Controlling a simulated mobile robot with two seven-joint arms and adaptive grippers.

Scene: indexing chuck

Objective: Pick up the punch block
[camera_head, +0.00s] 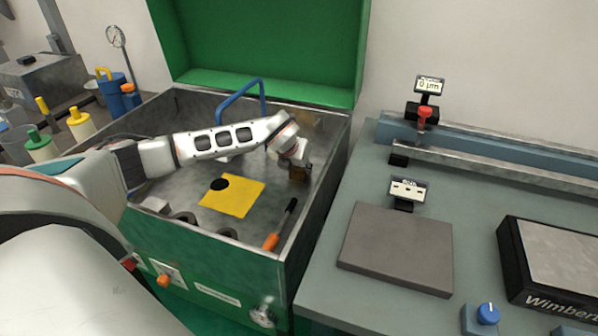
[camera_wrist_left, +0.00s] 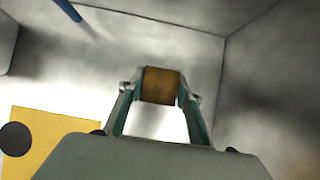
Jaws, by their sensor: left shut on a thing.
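The punch block is a small brown block (camera_head: 300,172) inside the green-fronted metal bin, near its right wall. In the left wrist view the brown block (camera_wrist_left: 160,83) sits between the two fingertips. My left gripper (camera_head: 297,165) reaches into the bin from the left and is shut on the block; its fingers (camera_wrist_left: 159,90) touch the block on both sides. I cannot tell whether the block is clear of the bin floor. My right gripper is not in view.
The bin (camera_head: 338,165) has a raised green lid (camera_head: 265,45). In it are a yellow sheet (camera_head: 235,200) with a black disc, an orange-handled tool (camera_head: 271,241), dark rings and a blue handle (camera_head: 240,98). A workbench (camera_head: 330,285) with a grey plate (camera_head: 397,248) stands at the right.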

